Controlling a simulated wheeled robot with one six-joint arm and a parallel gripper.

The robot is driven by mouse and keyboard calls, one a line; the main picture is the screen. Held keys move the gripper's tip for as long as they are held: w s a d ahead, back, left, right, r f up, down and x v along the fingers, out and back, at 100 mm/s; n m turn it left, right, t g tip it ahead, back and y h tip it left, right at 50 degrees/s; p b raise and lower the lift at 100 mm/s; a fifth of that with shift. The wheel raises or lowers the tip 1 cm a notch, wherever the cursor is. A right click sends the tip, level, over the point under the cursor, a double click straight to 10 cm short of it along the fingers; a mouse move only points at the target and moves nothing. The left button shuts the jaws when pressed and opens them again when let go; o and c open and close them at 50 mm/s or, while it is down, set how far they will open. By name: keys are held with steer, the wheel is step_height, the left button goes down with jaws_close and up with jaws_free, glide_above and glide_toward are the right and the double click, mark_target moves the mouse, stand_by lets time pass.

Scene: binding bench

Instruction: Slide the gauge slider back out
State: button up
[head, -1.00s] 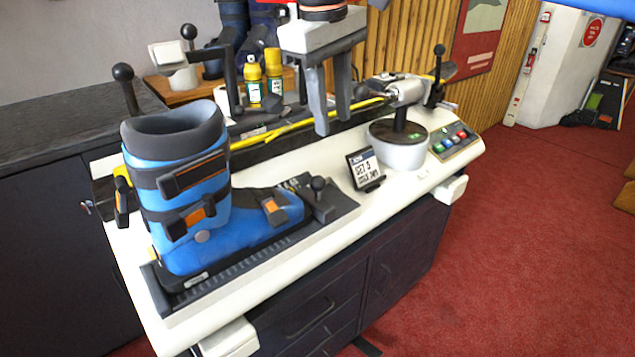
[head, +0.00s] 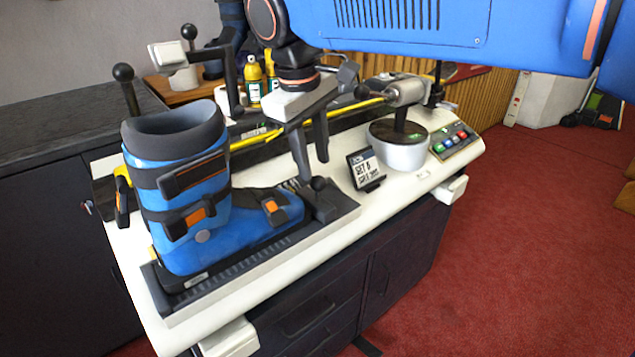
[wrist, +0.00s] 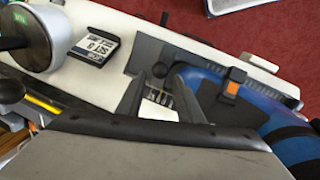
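The gauge slider (head: 325,203) is a dark block with a round black knob. It stands at the toe of the blue ski boot (head: 228,222), on the dark gauge base (head: 230,272). My gripper (head: 314,165) is at the slider, pointing down, with its two dark fingers apart and the knob close to them. In the wrist view the fingers (wrist: 160,88) are spread, with a pale strip between them and the boot toe (wrist: 225,90) just to the right. Whether a finger touches the slider is hard to tell.
A small sign (head: 365,168) stands right of the slider, and a grey-white round pot (head: 400,153) beyond it. A yellow bar (head: 270,132) runs along the back. A button panel (head: 453,138) is at the right end. The bench front strip is clear.

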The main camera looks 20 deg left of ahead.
mark_target(316, 177)
steer(key=f, duration=0.4)
steer(key=w+f, duration=0.1)
steer(key=f, duration=0.1)
steer(key=shift+w+d+f, duration=0.1)
steer(key=shift+d+f, duration=0.2)
steer(key=shift+f, duration=0.05)
